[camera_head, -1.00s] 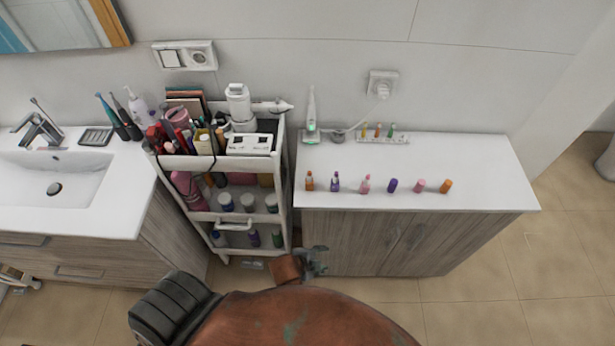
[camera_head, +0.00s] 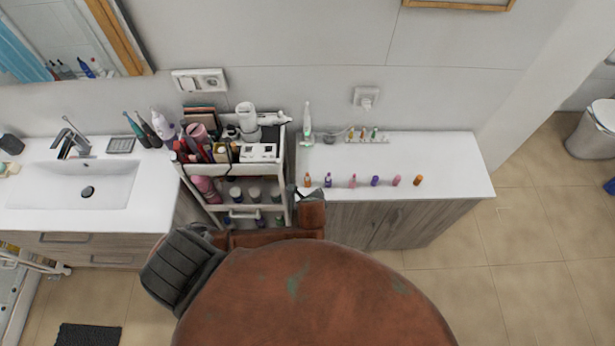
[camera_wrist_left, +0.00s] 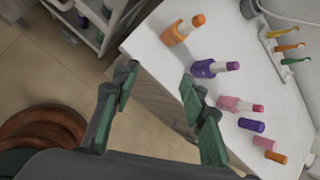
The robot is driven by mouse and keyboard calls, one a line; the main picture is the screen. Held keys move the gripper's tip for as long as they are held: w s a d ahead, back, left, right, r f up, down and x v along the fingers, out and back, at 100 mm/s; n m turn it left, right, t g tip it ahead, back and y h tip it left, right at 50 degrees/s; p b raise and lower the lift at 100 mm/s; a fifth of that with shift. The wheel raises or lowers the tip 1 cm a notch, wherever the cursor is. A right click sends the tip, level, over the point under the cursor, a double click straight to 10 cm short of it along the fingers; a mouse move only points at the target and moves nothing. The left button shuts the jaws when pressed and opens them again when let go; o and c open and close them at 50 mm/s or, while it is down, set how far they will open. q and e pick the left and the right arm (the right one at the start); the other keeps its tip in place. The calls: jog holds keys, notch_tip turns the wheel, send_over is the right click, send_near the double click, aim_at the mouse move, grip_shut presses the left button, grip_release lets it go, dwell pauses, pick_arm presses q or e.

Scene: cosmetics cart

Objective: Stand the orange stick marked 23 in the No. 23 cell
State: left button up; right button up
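An orange lipstick stick (camera_head: 308,180) stands at the left end of a front row on the white counter. In the left wrist view the orange stick (camera_wrist_left: 182,29) is beyond the fingers; no number is legible on it. A white rack (camera_head: 367,139) sits at the back of the counter; in the left wrist view the rack (camera_wrist_left: 283,42) holds yellow, orange and green sticks. Its cell marks cannot be read. My left gripper (camera_wrist_left: 158,88) is open and empty, short of the counter's front edge and apart from the stick. My right gripper is not in view.
A purple stick (camera_head: 328,180), a pink stick (camera_head: 352,181) and purple, pink and orange caps (camera_head: 418,180) continue the row. A loaded cart (camera_head: 232,172) stands close on the left. A white toothbrush-like device (camera_head: 307,122) stands behind. Counter between row and rack is mostly clear.

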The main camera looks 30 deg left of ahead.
aim_at(308, 181)
pick_arm(q)
jog(key=w+a+m, duration=0.1)
jog(key=w+a+m+y, duration=0.1)
jog(key=m, duration=0.1)
jog(key=w+m+t, duration=0.1)
jog(key=shift+w+a+r+m+y, duration=0.15)
jog(key=shift+w+a+m+y, duration=0.15)
jog(key=shift+w+a+m, duration=0.1)
jog(key=shift+w+a, duration=0.2)
jog(key=shift+w+a+f+m, duration=0.15)
jog(key=shift+w+a+f, duration=0.2)
jog(key=shift+f, duration=0.1)
jog(key=shift+w+a+f+m, duration=0.15)
jog(key=shift+w+a+f, duration=0.05)
jog(key=shift+w+f, duration=0.2)
jog(key=shift+p+x, duration=0.5)
jog(key=shift+x, duration=2.1)
jog(key=shift+s, duration=0.15)
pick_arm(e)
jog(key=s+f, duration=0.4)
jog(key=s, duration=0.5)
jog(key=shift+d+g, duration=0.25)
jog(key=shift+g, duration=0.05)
pick_arm(q)
jog(key=shift+c, duration=0.7)
jog(key=shift+a, duration=0.1)
grip_shut()
